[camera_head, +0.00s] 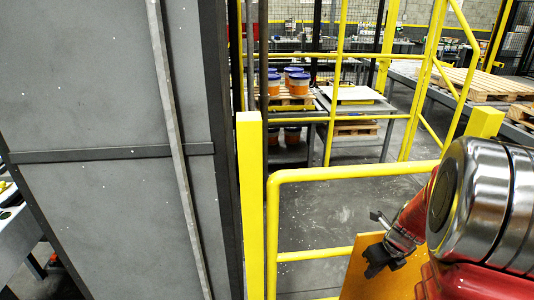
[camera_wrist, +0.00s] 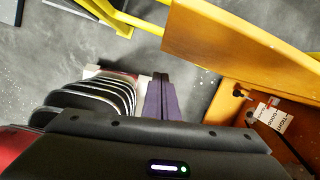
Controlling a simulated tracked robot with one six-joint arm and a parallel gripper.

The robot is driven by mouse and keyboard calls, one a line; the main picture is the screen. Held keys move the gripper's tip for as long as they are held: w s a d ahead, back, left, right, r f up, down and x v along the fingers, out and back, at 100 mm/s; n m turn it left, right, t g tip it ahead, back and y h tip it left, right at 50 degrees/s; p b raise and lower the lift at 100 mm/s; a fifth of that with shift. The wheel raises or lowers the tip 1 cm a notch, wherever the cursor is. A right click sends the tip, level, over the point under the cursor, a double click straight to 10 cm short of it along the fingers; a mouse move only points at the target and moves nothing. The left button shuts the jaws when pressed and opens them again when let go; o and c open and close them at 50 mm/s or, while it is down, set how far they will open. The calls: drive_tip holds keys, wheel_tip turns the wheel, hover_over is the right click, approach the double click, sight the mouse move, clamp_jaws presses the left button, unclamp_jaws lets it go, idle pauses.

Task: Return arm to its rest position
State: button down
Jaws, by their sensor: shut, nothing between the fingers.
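My arm, red with a silver joint, is folded at the lower right of the head view. My gripper (camera_head: 376,262) hangs low there, in front of an orange panel (camera_head: 385,280). In the wrist view my gripper (camera_wrist: 160,82) shows two dark fingers pressed together, with nothing between them. The orange panel (camera_wrist: 240,45) also fills the upper right of the wrist view, apart from the fingers.
A yellow guard rail (camera_head: 340,172) runs just beyond the arm. A grey cabinet wall (camera_head: 100,100) fills the left. Orange pails with blue lids (camera_head: 299,86) stand on a pallet behind the rails. A paper label (camera_wrist: 270,115) is at right. Grey floor (camera_head: 330,215) is clear.

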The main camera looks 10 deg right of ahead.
drive_tip(key=s+a+r+n+t, duration=0.1)
drive_tip(key=s+a+r+n, duration=0.2)
drive_tip(key=a+r+n, duration=0.4)
drive_tip(key=s+a+r+n+t, duration=0.1)
drive_tip(key=s+a+r+n, duration=0.3)
drive_tip(key=a+r+n, duration=0.3)
drive_tip(key=s+a+r+n, duration=0.4)
drive_tip(key=a+n, duration=0.8)
drive_tip(key=n, duration=0.9)
wheel_tip(320, 180, up, 3)
drive_tip(key=shift+a+f+t, duration=0.1)
drive_tip(key=shift+a+t, duration=0.3)
